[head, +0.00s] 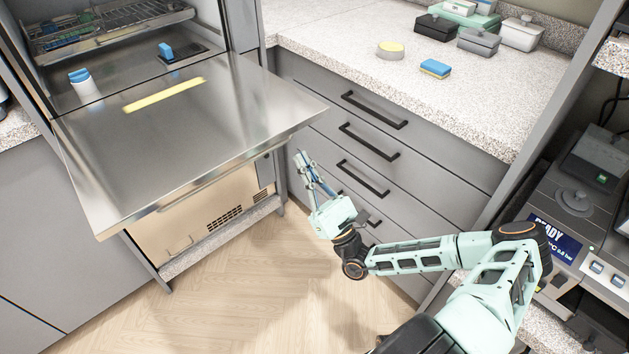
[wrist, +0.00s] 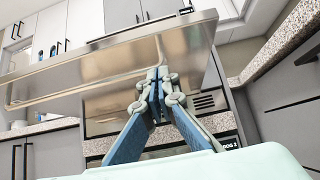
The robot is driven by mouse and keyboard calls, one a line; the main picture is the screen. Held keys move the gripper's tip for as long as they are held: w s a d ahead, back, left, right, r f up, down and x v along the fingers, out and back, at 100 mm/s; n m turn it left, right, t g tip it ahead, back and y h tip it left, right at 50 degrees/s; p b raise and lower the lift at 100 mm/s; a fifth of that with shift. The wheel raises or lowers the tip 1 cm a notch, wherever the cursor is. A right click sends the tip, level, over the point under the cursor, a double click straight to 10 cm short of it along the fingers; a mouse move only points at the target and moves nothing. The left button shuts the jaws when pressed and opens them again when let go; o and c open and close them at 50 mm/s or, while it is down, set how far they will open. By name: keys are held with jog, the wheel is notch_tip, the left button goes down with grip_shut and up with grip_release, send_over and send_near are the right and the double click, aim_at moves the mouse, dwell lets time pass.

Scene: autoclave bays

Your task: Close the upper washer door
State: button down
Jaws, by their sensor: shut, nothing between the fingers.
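The upper washer door (head: 185,135) is a wide steel flap with a yellow strip, folded down and open, lying about level in the head view. Its underside (wrist: 100,85) shows in the wrist view, above and behind the fingers. My gripper (head: 300,155) is shut and empty. In the head view it is just right of the door's right edge, in front of the drawers, and looks lower than the door. In the wrist view my gripper (wrist: 159,75) points up toward the underside; I cannot tell whether it touches. The washer chamber (head: 110,60) above the door is open.
A rack (head: 110,25) of items sits inside the chamber. The beige lower washer front (head: 205,205) is below the door. Drawers with black handles (head: 368,142) stand close on the right, under a speckled counter (head: 480,95). The wooden floor (head: 250,290) in front is clear.

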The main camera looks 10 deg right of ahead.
jog(key=shift+w+a+r, duration=0.1)
jog(key=shift+w+r, duration=0.05)
jog(key=shift+r, duration=0.7)
jog(key=shift+w+a+r, duration=0.1)
jog(key=shift+w+r, duration=0.05)
jog(key=shift+r, duration=0.65)
jog(key=shift+w+a+r, duration=0.1)
jog(key=shift+w+r, duration=0.05)
jog(key=shift+r, duration=0.7)
jog(key=shift+r, duration=0.15)
